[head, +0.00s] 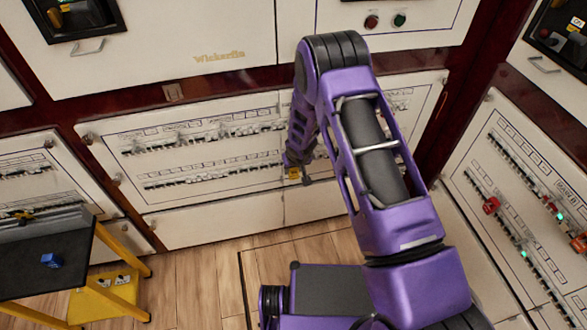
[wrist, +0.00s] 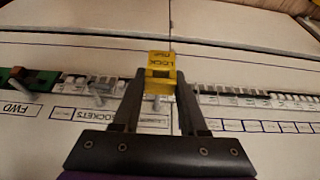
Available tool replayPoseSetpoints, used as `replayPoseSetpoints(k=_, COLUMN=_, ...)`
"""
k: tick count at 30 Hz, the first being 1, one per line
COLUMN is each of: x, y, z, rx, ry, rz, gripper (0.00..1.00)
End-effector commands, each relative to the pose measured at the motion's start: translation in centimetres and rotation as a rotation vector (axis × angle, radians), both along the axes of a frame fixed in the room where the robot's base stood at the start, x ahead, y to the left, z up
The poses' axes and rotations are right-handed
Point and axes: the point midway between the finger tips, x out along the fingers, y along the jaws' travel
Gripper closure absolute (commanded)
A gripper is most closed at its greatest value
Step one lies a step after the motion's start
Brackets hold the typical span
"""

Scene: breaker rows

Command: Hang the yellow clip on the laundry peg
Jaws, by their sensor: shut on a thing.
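The yellow clip (wrist: 161,72), printed with "LOCK", is between the fingertips of my gripper (wrist: 160,88) in the wrist view. My gripper is shut on it and holds it in front of a breaker row (wrist: 240,97). A pale peg or lever (wrist: 156,103) shows just below the clip; I cannot tell whether the clip touches it. In the head view the clip (head: 293,173) is a small yellow patch at the end of my purple arm, close to the lower row of the middle panel. I cannot read which label belongs to the laundry peg.
A green and brown breaker (wrist: 27,79) sits at the left of the row, above "FWD". In the head view, the right panel carries red clips (head: 491,205). A black-topped table (head: 45,270) with a blue block (head: 52,260) stands at the left.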

Motion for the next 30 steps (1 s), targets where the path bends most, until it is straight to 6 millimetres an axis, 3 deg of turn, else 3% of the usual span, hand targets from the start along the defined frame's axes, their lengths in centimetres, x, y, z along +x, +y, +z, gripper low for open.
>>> replayPoseSetpoints(k=30, x=1.5, y=0.4, z=0.0, rx=0.001, ry=-0.001, rz=-0.001, gripper=1.0)
